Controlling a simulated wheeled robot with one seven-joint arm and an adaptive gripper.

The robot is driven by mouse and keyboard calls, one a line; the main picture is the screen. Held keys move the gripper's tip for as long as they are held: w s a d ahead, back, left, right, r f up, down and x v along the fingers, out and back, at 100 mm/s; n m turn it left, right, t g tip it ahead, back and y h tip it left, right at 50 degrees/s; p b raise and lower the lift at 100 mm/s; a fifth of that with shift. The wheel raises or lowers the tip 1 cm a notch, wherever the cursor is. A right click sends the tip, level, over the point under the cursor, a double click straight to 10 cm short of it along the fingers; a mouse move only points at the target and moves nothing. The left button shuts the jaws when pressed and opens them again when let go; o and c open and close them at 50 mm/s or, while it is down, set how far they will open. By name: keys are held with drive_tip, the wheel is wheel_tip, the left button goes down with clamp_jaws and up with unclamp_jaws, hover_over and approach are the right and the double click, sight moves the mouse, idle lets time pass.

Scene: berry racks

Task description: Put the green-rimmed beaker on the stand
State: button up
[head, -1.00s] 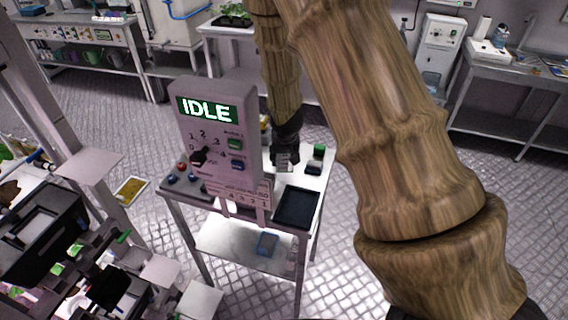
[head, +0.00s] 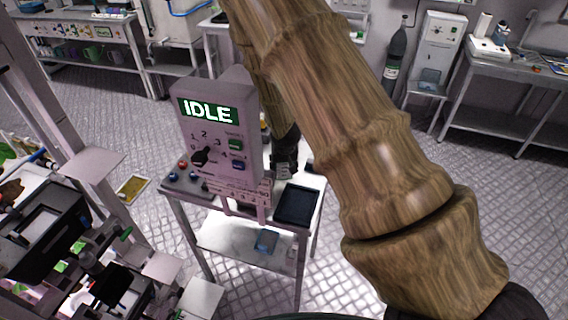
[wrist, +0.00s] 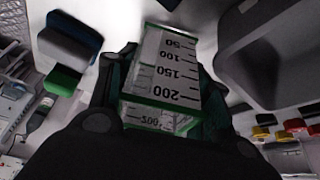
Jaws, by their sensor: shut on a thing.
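The green-rimmed beaker (wrist: 165,70) is clear, with black marks from 50 to 200, and fills the middle of the wrist view. My gripper (wrist: 155,110) is shut on it, with dark fingers on both sides. In the head view my gripper (head: 284,165) is over the small table, just right of the grey console, and the beaker is mostly hidden there. I cannot make out a stand for certain; the area under and behind my gripper is hidden by my arm.
The grey console (head: 213,125) reading IDLE stands close left of my gripper. A black tray (head: 297,204) lies on the table's front right.

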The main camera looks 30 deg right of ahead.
drive_tip(key=shift+f, duration=0.1)
drive_tip(key=shift+f, duration=0.15)
drive_tip(key=o, duration=1)
drive_tip(key=shift+c, duration=0.2)
drive_tip(key=shift+r, duration=0.3)
